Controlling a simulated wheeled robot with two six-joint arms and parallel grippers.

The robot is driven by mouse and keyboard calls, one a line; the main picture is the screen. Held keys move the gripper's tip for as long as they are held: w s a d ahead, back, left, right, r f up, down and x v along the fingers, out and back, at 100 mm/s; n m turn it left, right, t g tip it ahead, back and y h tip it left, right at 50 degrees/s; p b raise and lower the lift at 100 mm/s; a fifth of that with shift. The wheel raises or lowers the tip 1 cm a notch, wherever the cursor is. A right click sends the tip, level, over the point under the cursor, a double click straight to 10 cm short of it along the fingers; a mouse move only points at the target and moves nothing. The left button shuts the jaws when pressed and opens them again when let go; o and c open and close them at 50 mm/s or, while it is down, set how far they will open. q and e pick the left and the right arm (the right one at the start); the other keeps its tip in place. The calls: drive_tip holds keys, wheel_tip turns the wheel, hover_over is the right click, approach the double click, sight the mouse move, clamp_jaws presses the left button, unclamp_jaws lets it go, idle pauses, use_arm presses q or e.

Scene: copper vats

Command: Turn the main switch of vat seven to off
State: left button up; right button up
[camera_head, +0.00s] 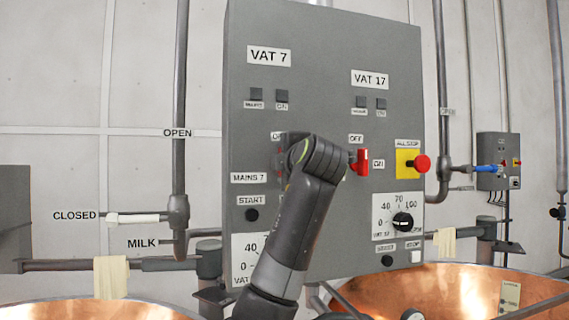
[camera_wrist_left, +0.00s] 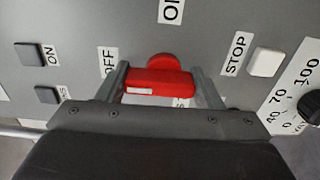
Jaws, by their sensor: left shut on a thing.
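The grey panel (camera_head: 323,40) carries a VAT 7 label (camera_head: 269,57) at its upper left. In the head view my left arm covers the vat seven main switch beside the MAINS 7 label (camera_head: 255,178). The left wrist view shows its red handle (camera_wrist_left: 158,80) between the two fingers of my left gripper (camera_wrist_left: 160,92), which is shut on it. In that view the handle's bar lies crosswise, along the line towards the OFF label (camera_wrist_left: 108,62) at left. A white mark sits at its left end. The ON label (camera_wrist_left: 171,10) is above it. My right gripper is out of view.
The red VAT 17 switch (camera_head: 362,162) is close to the right of my left wrist. A red all-stop button (camera_head: 421,163) on yellow sits further right. START (camera_head: 251,214) and STOP buttons (camera_wrist_left: 265,62) lie near. Copper vats (camera_head: 95,310) stand below.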

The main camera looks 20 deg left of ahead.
use_arm(q)
drive_tip(key=shift+f, duration=0.1)
drive_tip(key=o, duration=1)
drive_tip(key=shift+s, duration=0.1)
drive_tip(key=shift+s+d+b, duration=0.2)
drive_tip(key=shift+d+b, duration=0.05)
drive_tip(key=shift+b, duration=0.05)
drive_tip(key=b+v, duration=0.6)
drive_tip(key=v, duration=1)
drive_tip(key=shift+s+d, duration=0.2)
drive_tip(key=shift+s, duration=0.1)
